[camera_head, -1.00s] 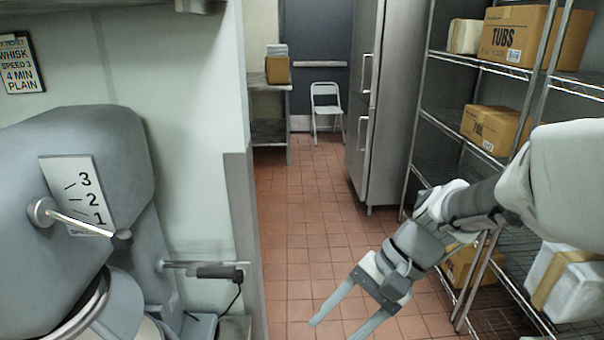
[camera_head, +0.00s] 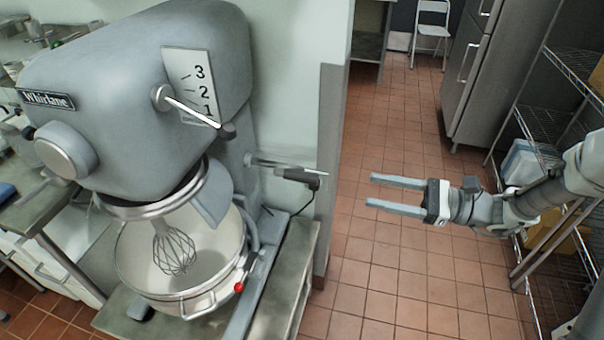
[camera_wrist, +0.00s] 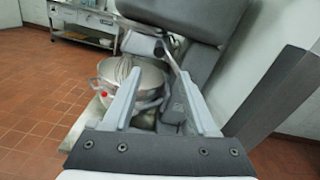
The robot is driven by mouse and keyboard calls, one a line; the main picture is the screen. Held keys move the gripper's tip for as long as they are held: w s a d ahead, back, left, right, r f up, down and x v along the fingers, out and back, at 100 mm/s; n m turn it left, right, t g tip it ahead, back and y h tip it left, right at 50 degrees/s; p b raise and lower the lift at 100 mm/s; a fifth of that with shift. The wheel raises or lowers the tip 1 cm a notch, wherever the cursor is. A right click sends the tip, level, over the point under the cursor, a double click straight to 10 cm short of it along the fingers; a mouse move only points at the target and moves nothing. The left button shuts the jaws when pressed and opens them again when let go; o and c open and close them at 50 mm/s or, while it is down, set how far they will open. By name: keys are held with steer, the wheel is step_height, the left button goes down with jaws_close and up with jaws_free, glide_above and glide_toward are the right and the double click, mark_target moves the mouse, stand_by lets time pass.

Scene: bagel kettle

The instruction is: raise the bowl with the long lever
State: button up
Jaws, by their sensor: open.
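A grey stand mixer (camera_head: 130,75) fills the left of the head view. Its metal bowl (camera_head: 215,262) sits under the head, and a wire whisk (camera_head: 173,252) hangs down into it. The long lever (camera_head: 290,172) sticks out to the right from the mixer's column, a pale rod with a dark grip near its end. My gripper (camera_head: 370,190) is open and empty, right of the lever and apart from it, its fingers pointing left. In the wrist view, the bowl (camera_wrist: 152,76) shows between and beyond my fingers (camera_wrist: 155,88). I cannot surely pick out the long lever there.
A shorter speed lever (camera_head: 192,108) sits by the numbered plate (camera_head: 196,85). A wall edge (camera_head: 332,150) stands behind the long lever's end. Wire shelving (camera_head: 560,120) and a steel fridge (camera_head: 487,80) are at right. The tiled floor (camera_head: 400,270) between is open.

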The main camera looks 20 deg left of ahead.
mark_target(281, 173)
steer(key=a, duration=0.5)
steer(key=s+a+p, duration=0.1)
steer(key=a, duration=0.4)
steer(key=s+a, duration=0.1)
steer(key=a, duration=0.5)
jaws_close()
stand_by(0.8)
